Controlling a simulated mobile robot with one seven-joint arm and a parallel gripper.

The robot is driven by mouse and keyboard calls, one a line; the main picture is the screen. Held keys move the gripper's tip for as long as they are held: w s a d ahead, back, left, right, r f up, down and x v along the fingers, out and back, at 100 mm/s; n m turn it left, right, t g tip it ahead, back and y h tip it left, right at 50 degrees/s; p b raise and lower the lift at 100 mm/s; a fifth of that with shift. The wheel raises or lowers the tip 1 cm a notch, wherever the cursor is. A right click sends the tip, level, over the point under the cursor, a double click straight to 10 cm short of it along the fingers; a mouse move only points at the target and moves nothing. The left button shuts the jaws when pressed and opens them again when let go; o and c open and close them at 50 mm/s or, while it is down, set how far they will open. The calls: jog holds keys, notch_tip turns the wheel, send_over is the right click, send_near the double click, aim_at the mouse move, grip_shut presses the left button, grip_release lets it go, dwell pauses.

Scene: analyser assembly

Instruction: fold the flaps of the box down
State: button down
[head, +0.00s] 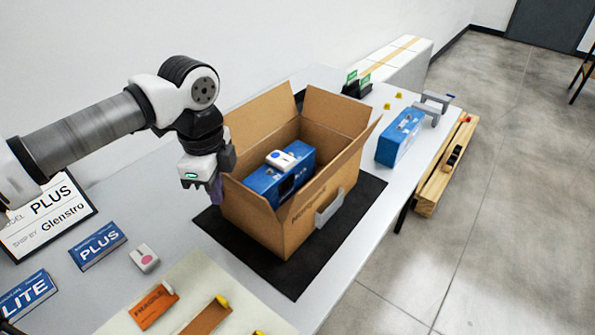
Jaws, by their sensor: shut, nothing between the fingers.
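The cardboard box (262,220) stands upright on a black mat (285,277) on the table. Its top is open. Two flaps, the back left flap (262,112) and the back right flap (333,112), stick up. A narrow flap edge leans outward along the right side. A blue unit (270,187) with a white piece (281,158) on top sits inside the box. My gripper (214,188) is shut and empty at the box's left side, pointing down. Its fingertips are partly dark, and I cannot tell whether they touch the box's left wall or a flap there.
A blue unit with grey brackets (399,138) stands to the right on the table. An orange fragile label (153,305) and PLUS card (97,246) lie at the front left. A wooden beam (445,170) runs beyond the table's right edge.

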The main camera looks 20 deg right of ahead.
jog(key=shift+w+d+r+b, duration=0.1)
jog(key=shift+w+d+r, duration=0.15)
jog(key=shift+w+d, duration=0.25)
jog(key=shift+w+d+r+b, duration=0.1)
jog(key=shift+w+d+r, duration=0.15)
jog(key=shift+d, duration=0.4)
jog(key=shift+w+d+r+b, duration=0.1)
jog(key=shift+w+d+r, duration=0.15)
jog(key=shift+w+d, duration=0.25)
jog(key=w+d+f+b, duration=0.4)
jog(key=w+d+b, duration=0.1)
jog(key=d, duration=0.2)
jog(key=shift+d+f+b, duration=0.3)
jog(key=shift+d, duration=0.1)
jog(key=shift+f, duration=0.35)
dwell(0.6)
notch_tip(320, 180, up, 8)
jog(key=p, duration=0.4)
jog(key=shift+f, duration=0.2)
